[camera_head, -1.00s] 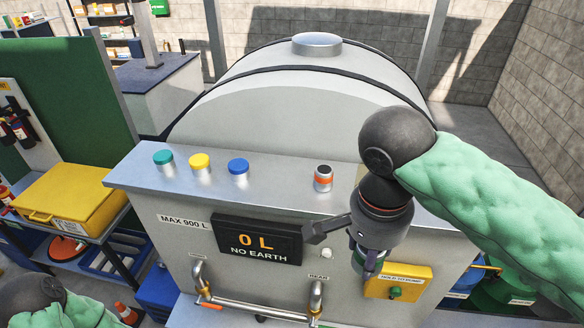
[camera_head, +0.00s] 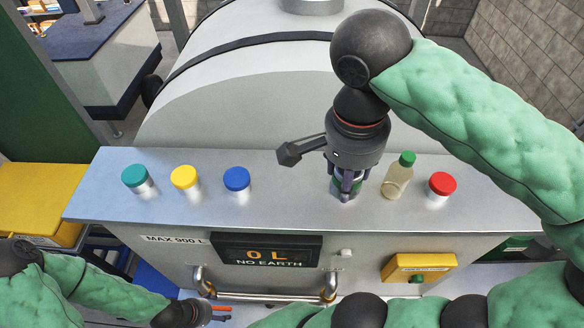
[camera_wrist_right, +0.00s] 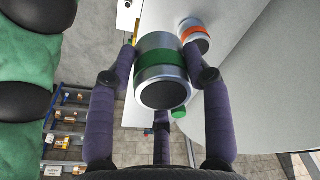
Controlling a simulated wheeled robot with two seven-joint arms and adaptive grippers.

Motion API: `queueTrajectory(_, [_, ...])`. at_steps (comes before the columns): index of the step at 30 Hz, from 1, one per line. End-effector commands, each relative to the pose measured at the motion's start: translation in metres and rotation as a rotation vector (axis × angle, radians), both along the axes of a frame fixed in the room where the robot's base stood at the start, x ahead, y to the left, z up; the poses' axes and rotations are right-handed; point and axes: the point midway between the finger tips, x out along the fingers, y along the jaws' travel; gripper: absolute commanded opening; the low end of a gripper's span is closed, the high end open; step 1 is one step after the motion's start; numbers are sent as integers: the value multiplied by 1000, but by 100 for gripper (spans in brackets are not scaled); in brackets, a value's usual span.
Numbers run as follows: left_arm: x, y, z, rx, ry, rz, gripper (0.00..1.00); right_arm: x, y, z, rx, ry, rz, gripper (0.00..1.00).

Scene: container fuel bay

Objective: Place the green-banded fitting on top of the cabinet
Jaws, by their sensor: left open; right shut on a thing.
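The green-banded fitting (camera_wrist_right: 163,65), a short metal cylinder with a dark end, is between the purple fingers of my right gripper (camera_wrist_right: 163,75), which is shut on it. In the head view my right gripper (camera_head: 346,186) points down over the cabinet's metal top (camera_head: 285,200), and its fingers mostly hide the fitting. I cannot tell whether the fitting touches the top. An orange-banded fitting (camera_wrist_right: 194,35) is just beyond it in the wrist view; the gripper hides it in the head view. My left gripper (camera_head: 220,313) is open and empty, low in front of the cabinet.
Jars with teal (camera_head: 136,177), yellow (camera_head: 184,179) and blue (camera_head: 237,180) lids stand left on the top. A green-capped bottle (camera_head: 397,180) and red-lidded jar (camera_head: 441,187) stand right. The large tank (camera_head: 240,105) rises behind. Bare top lies between the blue-lidded jar and my right gripper.

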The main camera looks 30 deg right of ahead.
Motion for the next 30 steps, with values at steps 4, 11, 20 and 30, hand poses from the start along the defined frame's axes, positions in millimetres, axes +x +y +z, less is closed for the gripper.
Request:
queueTrajectory(4, [-1, 0, 6, 0, 1, 0, 75, 28, 9, -13, -3, 7, -2, 13])
queueTrajectory(11, [0, 0, 16, 0, -1, 0, 75, 74, 24, -34, -3, 6, 0, 13])
queueTrajectory(20, [0, 0, 22, 0, 0, 0, 75, 109, 35, -78, -2, 5, 0, 13])
queueTrajectory(30, [0, 0, 25, 0, -1, 0, 75, 122, 39, -107, -1, 5, -2, 13])
